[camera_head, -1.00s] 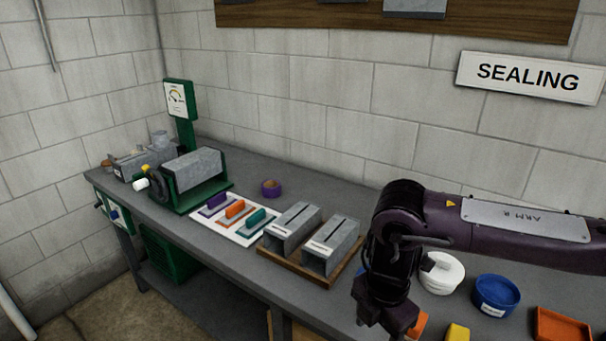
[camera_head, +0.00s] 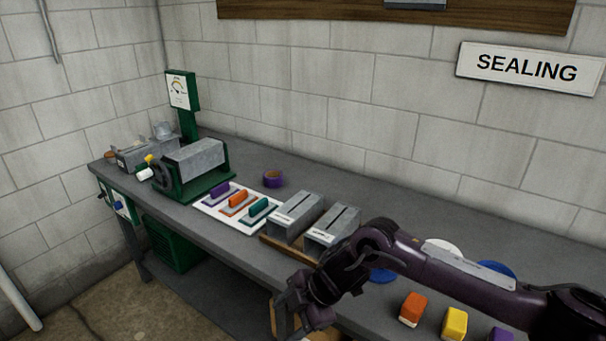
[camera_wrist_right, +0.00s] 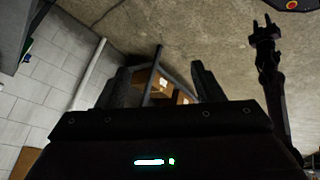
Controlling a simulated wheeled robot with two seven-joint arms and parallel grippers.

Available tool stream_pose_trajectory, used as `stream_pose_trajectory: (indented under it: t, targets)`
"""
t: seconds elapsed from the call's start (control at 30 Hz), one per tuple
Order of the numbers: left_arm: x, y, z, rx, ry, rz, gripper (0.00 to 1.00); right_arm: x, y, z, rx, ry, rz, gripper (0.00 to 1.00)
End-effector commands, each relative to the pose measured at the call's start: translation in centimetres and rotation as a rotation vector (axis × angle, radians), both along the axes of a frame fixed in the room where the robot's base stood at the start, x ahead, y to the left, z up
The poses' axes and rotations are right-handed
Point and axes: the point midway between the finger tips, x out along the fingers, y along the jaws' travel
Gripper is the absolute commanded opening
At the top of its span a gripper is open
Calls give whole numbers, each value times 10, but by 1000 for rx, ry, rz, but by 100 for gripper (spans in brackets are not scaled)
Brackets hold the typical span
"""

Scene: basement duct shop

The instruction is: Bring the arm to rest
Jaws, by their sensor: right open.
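My right arm comes in from the right in the head view, bent over the bench's front edge. Its gripper (camera_head: 290,318) hangs low in front of the bench, beside the wooden tray with two grey duct pieces. In the right wrist view the two fingers of this gripper (camera_wrist_right: 160,82) stand apart with nothing between them. A dark arm at the right of the wrist view, seemingly my left, ends in a small gripper (camera_wrist_right: 262,28); its jaws are too small to judge. My left gripper is outside the head view.
The grey bench (camera_head: 350,186) runs along the block wall. It bears a white board (camera_head: 212,211) with three coloured-handled tools, a purple tape roll (camera_head: 273,179), a green machine (camera_head: 190,190), and orange (camera_head: 412,309) and yellow (camera_head: 455,323) blocks. Open floor lies before the bench.

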Motion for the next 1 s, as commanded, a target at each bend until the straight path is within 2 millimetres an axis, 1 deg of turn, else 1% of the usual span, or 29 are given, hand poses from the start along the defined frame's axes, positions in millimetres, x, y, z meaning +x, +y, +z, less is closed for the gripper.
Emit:
stream_pose_trajectory:
  t: [0.03,0.1,0.17,0.2,0.27,0.33,0.37,0.4,0.47,0.5,0.57,0.6,0.67,0.7,0.77,0.8,0.87,0.9,0.97,1.0]
  targets:
    - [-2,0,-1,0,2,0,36,6,15,-16,80,28,-58,61]
    - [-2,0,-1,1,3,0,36,21,29,-33,187,47,-157,61]
    - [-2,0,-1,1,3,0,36,33,33,-53,264,68,-256,61]
    - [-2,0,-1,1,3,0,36,40,32,-69,306,83,-328,61]
    - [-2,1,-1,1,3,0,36,49,26,-97,357,108,-447,61]
    - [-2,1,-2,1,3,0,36,53,10,-139,392,141,-597,61]
    - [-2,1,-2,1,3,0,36,53,0,-159,399,157,-666,61]
    - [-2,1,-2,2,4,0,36,48,-13,-187,402,178,-754,61]
    - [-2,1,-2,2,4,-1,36,38,-34,-226,391,204,-872,61]
    - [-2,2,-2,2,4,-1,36,28,-49,-251,378,222,-945,61]
    - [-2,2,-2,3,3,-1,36,9,-70,-287,349,247,-1044,61]
    - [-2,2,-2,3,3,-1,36,-7,-84,-310,325,264,-1107,61]
    - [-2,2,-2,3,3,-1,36,-33,-104,-343,284,288,-1193,61]
    - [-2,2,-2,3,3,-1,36,-51,-117,-363,254,304,-1248,61]
    - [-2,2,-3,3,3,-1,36,-83,-137,-392,203,329,-1324,61]
    - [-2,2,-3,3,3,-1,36,-105,-149,-409,169,345,-1372,61]
    - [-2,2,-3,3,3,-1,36,-141,-166,-433,113,369,-1438,61]
    - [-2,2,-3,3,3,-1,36,-165,-178,-447,75,383,-1481,61]
    - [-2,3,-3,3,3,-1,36,-204,-194,-466,13,408,-1540,61]
    - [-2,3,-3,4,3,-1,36,-231,-204,-478,-30,422,-1575,61]
